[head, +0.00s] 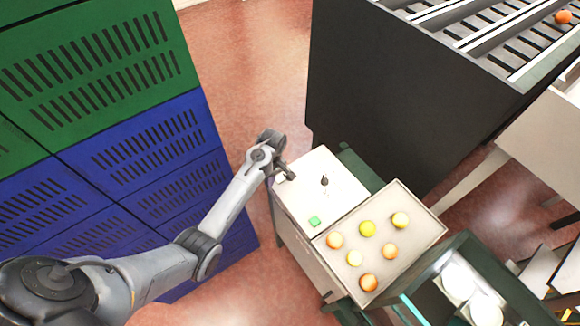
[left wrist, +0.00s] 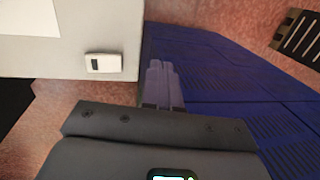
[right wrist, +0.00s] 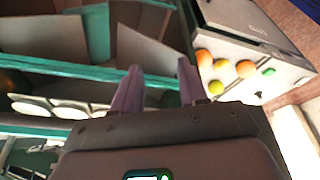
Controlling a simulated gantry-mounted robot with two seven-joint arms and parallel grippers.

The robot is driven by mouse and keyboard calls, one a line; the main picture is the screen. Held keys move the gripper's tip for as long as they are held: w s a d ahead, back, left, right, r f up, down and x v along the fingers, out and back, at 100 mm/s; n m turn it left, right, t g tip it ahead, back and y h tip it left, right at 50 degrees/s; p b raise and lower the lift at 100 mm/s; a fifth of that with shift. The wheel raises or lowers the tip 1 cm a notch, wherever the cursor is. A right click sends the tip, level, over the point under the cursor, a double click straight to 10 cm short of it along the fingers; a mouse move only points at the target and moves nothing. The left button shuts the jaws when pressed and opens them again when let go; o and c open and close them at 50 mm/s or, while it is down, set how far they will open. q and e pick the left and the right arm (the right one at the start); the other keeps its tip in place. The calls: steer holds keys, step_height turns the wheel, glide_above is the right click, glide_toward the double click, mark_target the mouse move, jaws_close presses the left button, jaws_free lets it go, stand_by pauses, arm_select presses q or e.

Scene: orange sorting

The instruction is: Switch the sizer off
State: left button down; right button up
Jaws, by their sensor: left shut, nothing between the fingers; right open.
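The sizer (head: 400,100) is the big dark machine with slatted lanes at the upper right of the head view. A pale control stand (head: 300,195) beside it carries a black knob (head: 324,181) and a green button (head: 314,222). In the left wrist view a small rocker switch (left wrist: 103,63), part white and part black, sits on a pale panel. My left gripper (head: 284,174) is at the stand's far left corner; its fingers (left wrist: 163,82) are shut and empty, right of the switch and apart from it. My right gripper (right wrist: 158,85) is open and empty.
A tray (head: 432,222) of several oranges and yellow fruit adjoins the stand. Green and blue slatted crates (head: 150,150) are stacked at the left. A green-framed rack (right wrist: 60,130) with white round pieces is below my right gripper. Red floor (head: 250,60) is clear between crates and sizer.

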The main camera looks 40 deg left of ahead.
arm_select(q)
steer(key=w+r+t, duration=0.2)
steer(key=w+r, duration=0.6)
steer(key=r, duration=0.1)
steer(key=shift+w+a, duration=0.15)
steer(key=shift+w, duration=0.15)
steer(key=shift+s+a+r+p, duration=0.15)
steer(key=shift+s+p, duration=0.2)
steer(key=shift+p, duration=0.3)
steer(key=shift+s+a+r+p, duration=0.15)
steer(key=shift+s+p, duration=0.2)
steer(key=shift+p, duration=0.25)
steer(key=shift+d, duration=0.1)
